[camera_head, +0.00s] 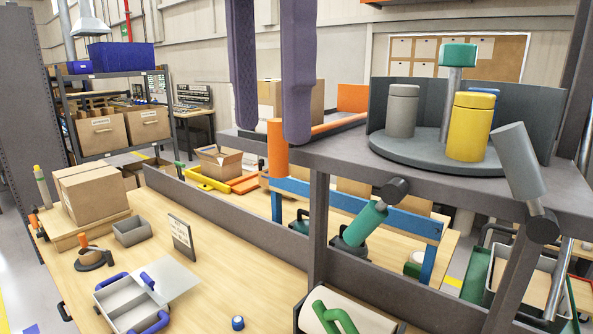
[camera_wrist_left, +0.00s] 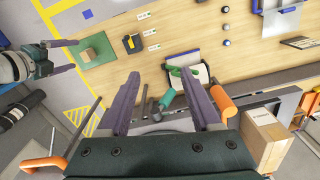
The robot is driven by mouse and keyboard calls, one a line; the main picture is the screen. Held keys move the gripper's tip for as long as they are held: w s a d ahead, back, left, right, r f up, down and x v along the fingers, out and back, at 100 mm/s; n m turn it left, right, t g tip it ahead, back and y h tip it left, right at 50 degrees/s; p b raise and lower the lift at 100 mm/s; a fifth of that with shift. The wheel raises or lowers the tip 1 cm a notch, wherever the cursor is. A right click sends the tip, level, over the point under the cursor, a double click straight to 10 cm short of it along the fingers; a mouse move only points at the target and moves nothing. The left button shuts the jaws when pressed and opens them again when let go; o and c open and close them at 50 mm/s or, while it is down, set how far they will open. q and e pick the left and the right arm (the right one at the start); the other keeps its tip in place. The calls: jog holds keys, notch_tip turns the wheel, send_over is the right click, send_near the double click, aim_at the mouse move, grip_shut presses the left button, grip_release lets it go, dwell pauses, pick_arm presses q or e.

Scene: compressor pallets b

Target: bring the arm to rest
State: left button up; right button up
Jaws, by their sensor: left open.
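My left gripper (camera_head: 275,133) hangs into the head view from the top, its two purple fingers wide apart with nothing between them. It appears in front of the grey shelf with the round grey tray. In the left wrist view the same gripper (camera_wrist_left: 162,76) is open and empty, with a white roll and green handle seen beyond the fingertips. My right gripper (camera_wrist_left: 64,56) shows at the left of the left wrist view, its two purple fingers apart. It is not seen in the head view.
A round grey tray (camera_head: 396,152) on the shelf carries a grey canister (camera_head: 402,112), a yellow canister (camera_head: 470,128) and a green-topped post (camera_head: 459,56). Grey shelf uprights stand close by. Below, a wooden bench (camera_head: 230,262) holds a cardboard box (camera_head: 95,193) and bins, with bare areas between.

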pick_arm(q)
jog(key=s+d+f+n+h+p, duration=0.15)
jog(key=s+f, duration=0.25)
jog(key=f, duration=0.4)
jog(key=s+d+f+n+h+p, duration=0.1)
jog(key=s+f+h+p, duration=0.25)
jog(key=f, duration=0.35)
jog(key=s+a+f+n+t+y+p, duration=0.1)
jog(key=s+a+n+y, duration=0.1)
jog(key=s+a, duration=0.4)
jog(key=s+a+f+n+t+y+p, duration=0.1)
jog(key=s+a, duration=0.5)
jog(key=a, duration=0.6)
jog(key=shift+s+a+f+n+t+y+p, duration=0.35)
jog(key=shift+n+t+y, duration=0.5)
jog(key=shift+n, duration=0.4)
pick_arm(e)
notch_tip(320, 180, up, 8)
jog(key=w, duration=0.1)
